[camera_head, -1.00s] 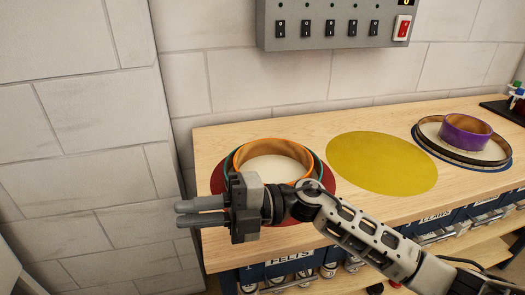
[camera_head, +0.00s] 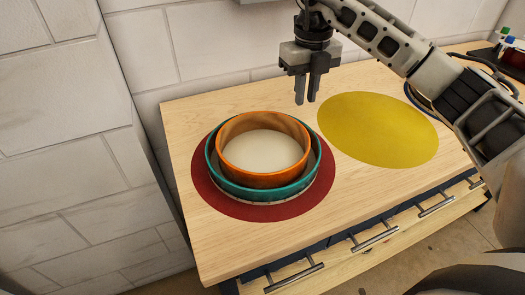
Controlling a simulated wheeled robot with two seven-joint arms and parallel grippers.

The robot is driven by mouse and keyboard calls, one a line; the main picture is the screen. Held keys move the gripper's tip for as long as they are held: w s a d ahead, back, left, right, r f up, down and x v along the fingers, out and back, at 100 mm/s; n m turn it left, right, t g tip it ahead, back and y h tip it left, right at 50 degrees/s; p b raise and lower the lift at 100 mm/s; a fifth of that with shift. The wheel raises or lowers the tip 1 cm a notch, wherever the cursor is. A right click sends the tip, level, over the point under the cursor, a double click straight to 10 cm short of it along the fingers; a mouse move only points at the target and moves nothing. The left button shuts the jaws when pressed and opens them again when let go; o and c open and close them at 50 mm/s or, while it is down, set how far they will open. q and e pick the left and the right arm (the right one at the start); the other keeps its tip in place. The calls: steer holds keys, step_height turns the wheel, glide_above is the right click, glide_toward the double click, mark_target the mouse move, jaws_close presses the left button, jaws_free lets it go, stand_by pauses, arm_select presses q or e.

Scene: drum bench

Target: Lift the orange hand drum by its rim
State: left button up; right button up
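The orange hand drum (camera_head: 262,179) is a round hoop with a pale skin inside. It sits nested within a wider teal drum (camera_head: 215,172) on a dark red round mat (camera_head: 235,208), at the left of the bench. My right gripper (camera_head: 305,101) points down, above and beyond the drum's far right side, between the red mat and the yellow mat. Its two fingers are apart with a narrow gap and hold nothing. It is clear of the orange rim. My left gripper is not in view.
The wooden bench (camera_head: 200,245) has a round yellow mat (camera_head: 378,130), bare, right of the drums. My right arm covers the bench's far right. A white wall (camera_head: 195,45) stands behind. Drawers with bar handles (camera_head: 375,238) run along the front.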

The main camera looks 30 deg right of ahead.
mark_target(302, 127)
steer(key=f, duration=0.5)
steer(key=s+f+p, duration=0.1)
steer(key=f, duration=0.2)
steer(key=shift+a, duration=0.25)
steer(key=shift+f, duration=0.5)
steer(key=shift+c, duration=0.4)
jaws_close()
